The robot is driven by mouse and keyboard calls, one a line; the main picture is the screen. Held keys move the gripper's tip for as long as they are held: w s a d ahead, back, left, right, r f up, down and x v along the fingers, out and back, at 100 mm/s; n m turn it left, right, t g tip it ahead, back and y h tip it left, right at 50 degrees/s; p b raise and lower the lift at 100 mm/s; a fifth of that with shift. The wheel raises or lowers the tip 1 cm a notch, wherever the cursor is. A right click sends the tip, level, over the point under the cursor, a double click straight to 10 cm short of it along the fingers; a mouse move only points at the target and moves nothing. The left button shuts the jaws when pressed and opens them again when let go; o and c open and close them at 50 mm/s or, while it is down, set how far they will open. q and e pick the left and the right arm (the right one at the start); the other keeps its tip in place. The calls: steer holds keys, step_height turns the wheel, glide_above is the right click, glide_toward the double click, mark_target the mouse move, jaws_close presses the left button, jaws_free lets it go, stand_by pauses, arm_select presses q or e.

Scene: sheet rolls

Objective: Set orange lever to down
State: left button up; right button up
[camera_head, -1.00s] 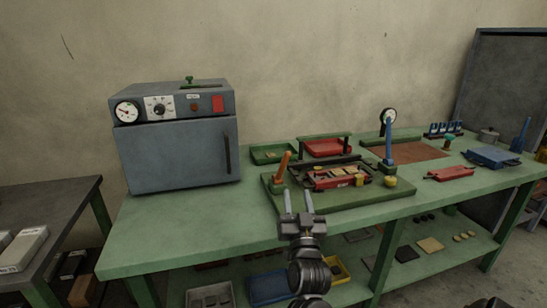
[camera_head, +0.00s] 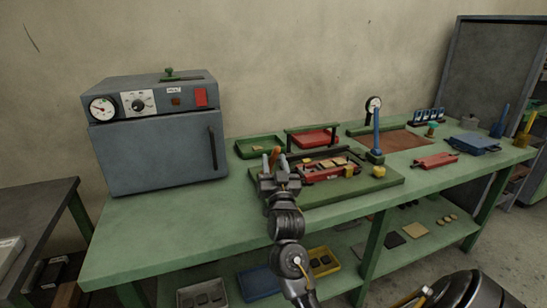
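The orange lever (camera_head: 275,154) stands upright with a slight tilt at the left end of the green base board (camera_head: 330,196) on the green workbench. My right gripper (camera_head: 274,163) is at the lever, its two fingers apart. The lever's upper part shows between and just behind the fingertips; its lower part is hidden by the gripper. I cannot tell whether the fingers touch it. My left gripper is not in view.
A blue lever (camera_head: 376,132) stands at the board's right end, with a red fixture (camera_head: 318,173) between the levers. A grey oven (camera_head: 158,150) stands at the left. Green (camera_head: 246,151) and red (camera_head: 325,139) trays lie behind. The bench front is mostly clear.

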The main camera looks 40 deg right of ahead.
steer(key=shift+x, duration=1)
jaws_close()
